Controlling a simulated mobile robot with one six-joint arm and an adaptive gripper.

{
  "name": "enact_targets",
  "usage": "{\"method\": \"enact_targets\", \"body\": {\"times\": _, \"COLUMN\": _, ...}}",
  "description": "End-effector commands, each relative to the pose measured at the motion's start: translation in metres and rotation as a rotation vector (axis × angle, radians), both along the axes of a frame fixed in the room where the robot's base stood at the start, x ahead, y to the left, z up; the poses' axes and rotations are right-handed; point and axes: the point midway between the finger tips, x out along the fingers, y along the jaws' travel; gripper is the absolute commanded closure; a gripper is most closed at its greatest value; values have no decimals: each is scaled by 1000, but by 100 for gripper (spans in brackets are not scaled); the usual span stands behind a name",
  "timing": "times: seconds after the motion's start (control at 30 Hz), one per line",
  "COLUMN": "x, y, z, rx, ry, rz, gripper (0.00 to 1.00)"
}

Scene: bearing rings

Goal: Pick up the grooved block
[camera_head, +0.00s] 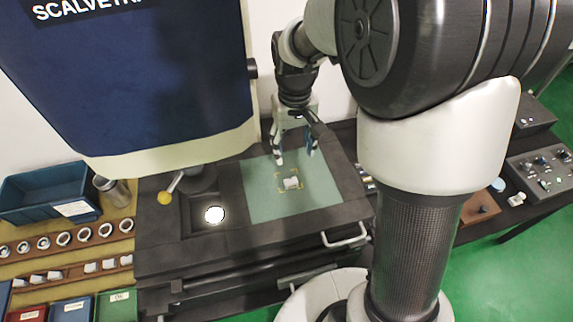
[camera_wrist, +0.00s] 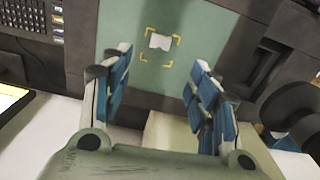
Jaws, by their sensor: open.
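A small white block (camera_head: 291,183) lies on a green mat (camera_head: 260,205), inside yellow corner marks. It also shows in the wrist view (camera_wrist: 160,41). It is too small to make out a groove. My gripper (camera_head: 295,158) is open above the mat, behind and above the block in the head view. In the wrist view, the two blue-padded fingers (camera_wrist: 158,72) stand wide apart. The block lies beyond the fingertips, between their lines, and nothing is held or touched.
A dark machine bed surrounds the mat, with a yellow-knobbed lever (camera_head: 165,197) and a bright round spot (camera_head: 214,215) at left. Rows of rings (camera_head: 64,238) and a blue bin (camera_head: 50,195) stand farther left. A large blue panel (camera_head: 140,70) hangs above.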

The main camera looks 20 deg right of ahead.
Motion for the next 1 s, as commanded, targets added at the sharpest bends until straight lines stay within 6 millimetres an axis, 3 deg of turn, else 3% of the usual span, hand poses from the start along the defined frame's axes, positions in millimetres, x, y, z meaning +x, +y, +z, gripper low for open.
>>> {"method": "enact_targets", "body": {"times": 0.03, "x": -1, "y": 0, "z": -17, "rx": 0, "ry": 4, "rz": 0, "gripper": 45}}
{"method": "enact_targets", "body": {"times": 0.3, "x": -1, "y": 0, "z": -72, "rx": 0, "ry": 3, "rz": 0, "gripper": 45}}
{"method": "enact_targets", "body": {"times": 0.67, "x": 0, "y": 1, "z": -98, "rx": 0, "ry": 0, "rz": 0, "gripper": 45}}
{"method": "enact_targets", "body": {"times": 1.0, "x": -1, "y": 2, "z": -143, "rx": 0, "ry": 0, "rz": 0, "gripper": 45}}
